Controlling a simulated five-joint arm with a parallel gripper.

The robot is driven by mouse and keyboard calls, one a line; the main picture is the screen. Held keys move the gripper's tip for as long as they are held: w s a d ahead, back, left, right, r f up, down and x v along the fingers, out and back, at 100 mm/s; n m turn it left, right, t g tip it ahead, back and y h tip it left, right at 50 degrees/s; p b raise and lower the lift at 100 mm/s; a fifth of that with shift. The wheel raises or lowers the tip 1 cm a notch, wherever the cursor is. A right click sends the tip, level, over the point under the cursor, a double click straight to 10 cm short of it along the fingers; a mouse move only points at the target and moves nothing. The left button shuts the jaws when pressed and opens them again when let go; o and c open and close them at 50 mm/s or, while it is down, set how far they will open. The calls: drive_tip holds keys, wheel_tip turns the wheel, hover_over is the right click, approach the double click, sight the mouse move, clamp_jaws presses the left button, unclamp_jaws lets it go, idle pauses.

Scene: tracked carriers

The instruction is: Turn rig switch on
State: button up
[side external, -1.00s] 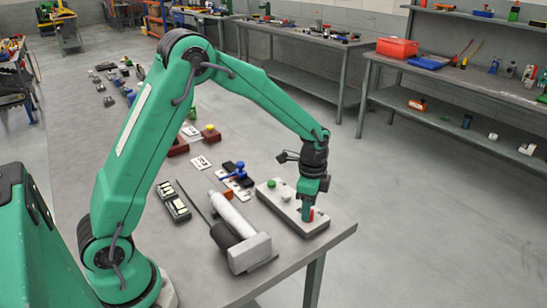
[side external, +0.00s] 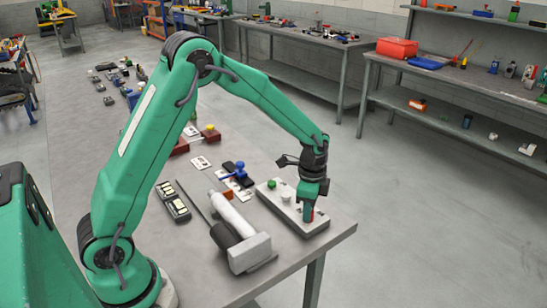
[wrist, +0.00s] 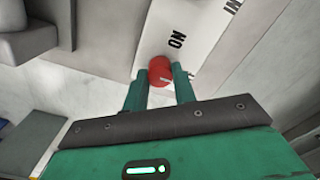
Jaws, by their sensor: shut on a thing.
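The rig switch panel (side external: 297,214) is a pale box at the near right end of the bench. It carries a green button (side external: 272,184), a white knob (side external: 286,197) and a red knob (side external: 309,215). My gripper (side external: 308,212) points down over the panel's right end. In the wrist view my gripper (wrist: 158,72) has its two green fingers on either side of the red knob (wrist: 160,66), shut on it. The knob's lower part is hidden.
A grey clamp-like block with a cylinder (side external: 248,252) stands left of the panel. A blue-handled part (side external: 236,171) and a dark case (side external: 174,201) lie farther left. The bench's right edge (side external: 335,242) is close to the panel.

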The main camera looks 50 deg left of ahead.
drive_tip(key=n, duration=0.4)
drive_tip(key=shift+n, duration=0.3)
drive_tip(key=n, duration=0.4)
drive_tip(key=shift+n, duration=0.3)
drive_tip(key=n, duration=0.4)
drive_tip(key=shift+n, duration=2.3)
drive_tip(key=o, duration=1)
